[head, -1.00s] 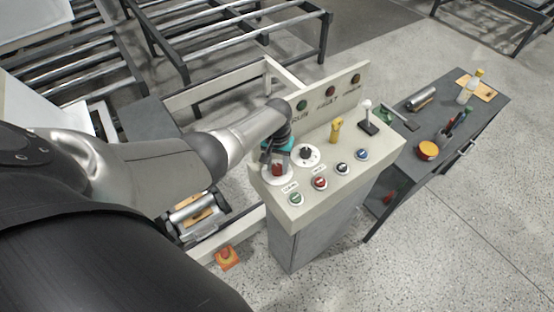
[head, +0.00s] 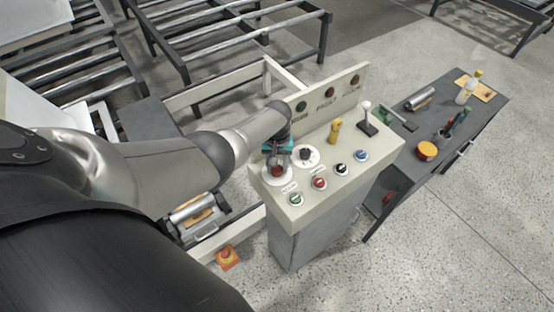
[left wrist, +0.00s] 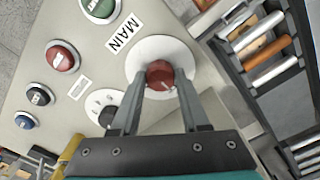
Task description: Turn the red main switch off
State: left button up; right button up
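The red main switch (head: 278,171) is a round red knob on a white disc at the near left of the control panel's sloped top. It also shows in the left wrist view (left wrist: 160,75), beside the "MAIN" label. My left gripper (head: 276,160) reaches down over it. In the left wrist view its two fingers (left wrist: 161,78) lie on opposite sides of the knob, close against it with no clear gap. A small pale mark shows on the knob's lower edge. My right gripper is not in view.
A black knob on a white disc (head: 306,155) sits close beside the main switch. Green (head: 296,199), red (head: 319,183), black and blue buttons line the panel's front. A yellow part (head: 335,131) and a lever (head: 367,118) stand further right. A tool bench (head: 480,120) stands beyond.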

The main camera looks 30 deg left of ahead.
pick_arm(q)
jog(key=o, duration=0.4)
jog(key=shift+r+p, duration=0.8)
jog(key=shift+r, duration=0.95)
notch_tip(320, 180, up, 12)
jog(key=shift+f, duration=0.1)
